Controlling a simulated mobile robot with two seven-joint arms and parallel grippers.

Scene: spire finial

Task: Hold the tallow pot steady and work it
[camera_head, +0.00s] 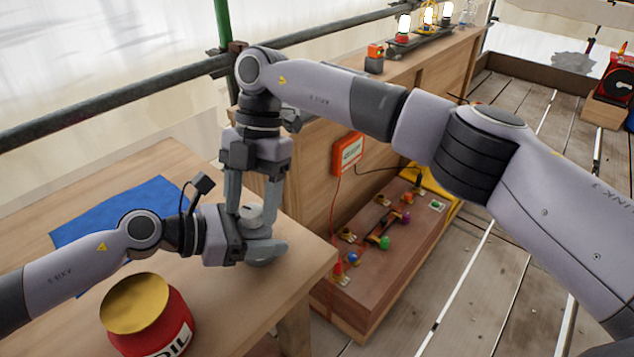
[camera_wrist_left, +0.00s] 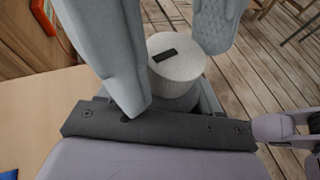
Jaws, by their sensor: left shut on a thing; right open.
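The tallow pot (camera_head: 253,217) is a small pale grey cylinder standing near the right part of the wooden table. In the left wrist view the pot (camera_wrist_left: 178,62) shows a round top with a dark slot. My left gripper (camera_head: 262,246) comes in low from the left and is shut on the pot's lower part, hiding much of it. My right gripper (camera_head: 252,205) points down from above with open fingers on either side of the pot's top. Whether those fingers touch it I cannot tell.
A red jar with a gold lid (camera_head: 140,302) stands at the table's front left. A blue cloth (camera_head: 125,212) lies behind my left arm. The table's right edge (camera_head: 320,268) is close to the pot. Beyond it is a brown box with coloured knobs (camera_head: 375,250).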

